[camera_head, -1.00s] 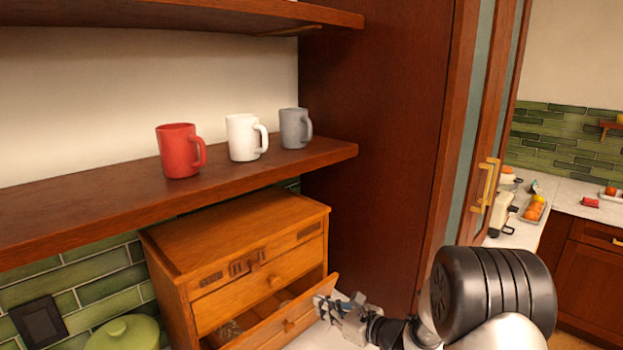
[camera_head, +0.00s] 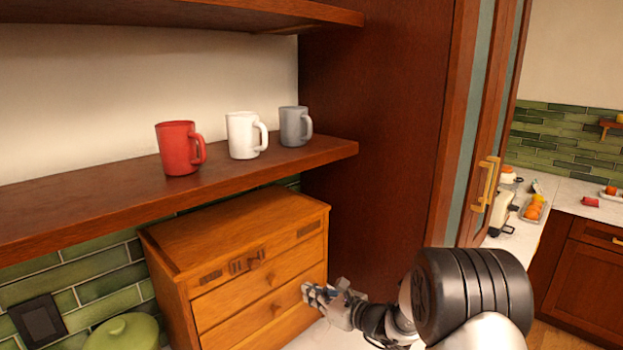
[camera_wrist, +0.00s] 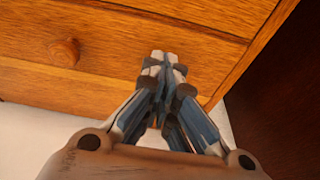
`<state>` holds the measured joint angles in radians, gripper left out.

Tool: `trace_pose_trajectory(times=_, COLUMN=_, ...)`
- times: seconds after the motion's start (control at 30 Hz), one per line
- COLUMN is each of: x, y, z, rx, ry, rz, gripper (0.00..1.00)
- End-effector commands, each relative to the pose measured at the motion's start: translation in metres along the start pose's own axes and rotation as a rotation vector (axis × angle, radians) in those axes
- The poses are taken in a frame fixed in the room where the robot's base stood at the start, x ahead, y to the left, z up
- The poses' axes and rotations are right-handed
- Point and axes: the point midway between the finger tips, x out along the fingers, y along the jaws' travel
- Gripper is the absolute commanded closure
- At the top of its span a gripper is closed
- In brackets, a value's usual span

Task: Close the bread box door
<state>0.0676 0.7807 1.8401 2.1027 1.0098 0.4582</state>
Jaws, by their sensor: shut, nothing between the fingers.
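The wooden bread box (camera_head: 250,262) stands on the counter under the shelf. Its lower door (camera_head: 262,318) is now flush with the front, with no gap visible. My gripper (camera_head: 312,292) is shut and empty, at the right part of the lower front. In the wrist view its fingertips (camera_wrist: 162,62) are together in front of the lower door, touching it or very near; I cannot tell which.
A red mug (camera_head: 178,148), a white mug (camera_head: 243,136) and a grey mug (camera_head: 294,126) stand on the shelf (camera_head: 90,205) above. A green lidded pot (camera_head: 124,333) is left of the box. A tall dark cabinet side (camera_head: 370,150) rises to the right.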

Motion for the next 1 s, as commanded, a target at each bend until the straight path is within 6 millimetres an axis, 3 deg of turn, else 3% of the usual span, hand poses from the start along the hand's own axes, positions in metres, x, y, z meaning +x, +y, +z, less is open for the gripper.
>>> trace_pose_trajectory(times=0.2, x=0.013, y=0.001, z=0.003, rx=0.000, ry=-0.001, rz=0.001, gripper=1.00)
trace_pose_trajectory(times=0.5, x=0.013, y=0.001, z=0.006, rx=-0.001, ry=-0.004, rz=0.001, gripper=1.00)
trace_pose_trajectory(times=1.0, x=-0.034, y=0.000, z=0.000, rx=0.001, ry=-0.002, rz=-0.002, gripper=1.00)
